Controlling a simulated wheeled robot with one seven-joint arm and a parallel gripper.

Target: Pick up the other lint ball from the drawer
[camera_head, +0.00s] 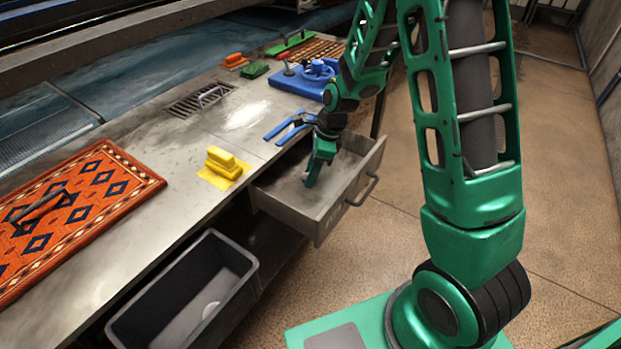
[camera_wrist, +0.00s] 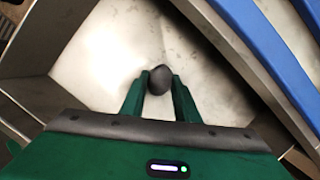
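The open drawer (camera_head: 300,213) under the worktop is pulled out, and its pale metal floor also shows in the wrist view (camera_wrist: 105,50). A dark grey lint ball (camera_wrist: 158,79) is in the wrist view, over the drawer floor. My gripper (camera_head: 310,183) reaches down into the drawer in the head view. In the wrist view, its two green fingers (camera_wrist: 159,84) stand one on each side of the ball, with a gap between them. I cannot tell whether they press on the ball or only flank it. The ball is not discernible in the head view.
Blue-handled pliers (camera_head: 292,127) lie at the worktop edge above the drawer. A yellow block (camera_head: 222,164) and an orange rug (camera_head: 85,215) are to the left. A dark open bin (camera_head: 185,295) stands left of the drawer. A blue tray (camera_head: 300,82) is farther back.

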